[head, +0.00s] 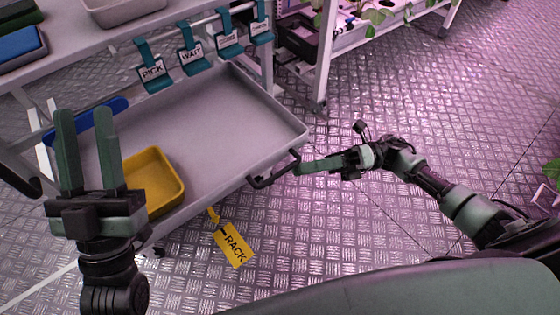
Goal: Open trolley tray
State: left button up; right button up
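The grey trolley tray (215,125) is out from under the trolley's upper shelf, with its inside showing. Its dark handle (262,183) is on the front right edge. My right gripper (298,168) comes in from the right, with its fingertips at the handle's right end. Its fingers overlap in this view, so I cannot tell whether they close on the handle. My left gripper (88,135) is open and empty, fingers pointing up, in front of the tray's left part. It hides some of the tray's left side.
A yellow bin (153,180) and a blue item (92,118) are in the tray. Teal tags, including PICK (153,72) and WAIT (191,56), hang from a rail above.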

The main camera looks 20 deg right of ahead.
aim_at(279, 172)
jog(key=x, duration=0.7)
grip_shut()
jog(key=shift+d, duration=0.1)
dwell(1.2)
